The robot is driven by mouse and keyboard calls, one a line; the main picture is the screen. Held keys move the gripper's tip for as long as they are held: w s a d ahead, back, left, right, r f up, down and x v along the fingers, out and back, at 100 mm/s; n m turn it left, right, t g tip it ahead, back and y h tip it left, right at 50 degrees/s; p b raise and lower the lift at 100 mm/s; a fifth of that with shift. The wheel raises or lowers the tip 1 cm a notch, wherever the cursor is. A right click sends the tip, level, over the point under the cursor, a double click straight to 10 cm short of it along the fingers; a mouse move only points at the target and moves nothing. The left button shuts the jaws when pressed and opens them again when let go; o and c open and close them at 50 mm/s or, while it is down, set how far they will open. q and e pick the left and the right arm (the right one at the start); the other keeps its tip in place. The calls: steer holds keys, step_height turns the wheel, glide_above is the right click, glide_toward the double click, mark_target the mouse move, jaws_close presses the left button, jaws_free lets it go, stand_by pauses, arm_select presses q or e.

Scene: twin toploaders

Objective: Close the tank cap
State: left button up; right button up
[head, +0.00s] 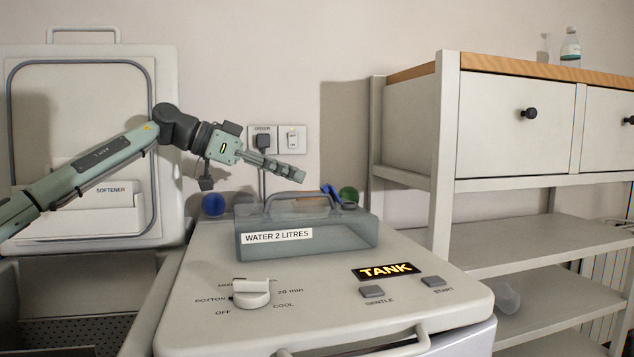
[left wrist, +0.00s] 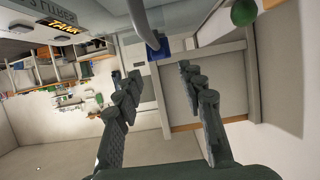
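The grey translucent tank (head: 340,238), labelled "WATER 2 LITRES", stands on the white machine top. A blue piece (head: 331,192), which looks like the tank cap tilted up, shows at the tank's right rear. Its full shape is too small to tell. A blue patch (left wrist: 158,48), probably the same piece, shows beyond the fingers in the left wrist view. My left gripper (head: 301,175) hangs above the tank's handle, left of the blue piece and apart from it. In the left wrist view its fingers (left wrist: 160,82) are spread with nothing between them. My right gripper is not in view.
A tank handle (head: 298,196) arches below the gripper. A blue ball (head: 213,204) and a green ball (head: 348,195) show behind the tank. The dial (head: 252,292) and lit TANK sign (head: 386,271) are in front. A shelf unit (head: 447,150) stands right; a raised lid (head: 120,90) stands left.

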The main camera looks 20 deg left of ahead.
mark_target(325, 185)
arm_select(q)
steer(key=x, duration=0.6)
steer(key=shift+w+d+f, duration=0.1)
steer(key=shift+d+f, duration=0.1)
steer(key=shift+d, duration=0.15)
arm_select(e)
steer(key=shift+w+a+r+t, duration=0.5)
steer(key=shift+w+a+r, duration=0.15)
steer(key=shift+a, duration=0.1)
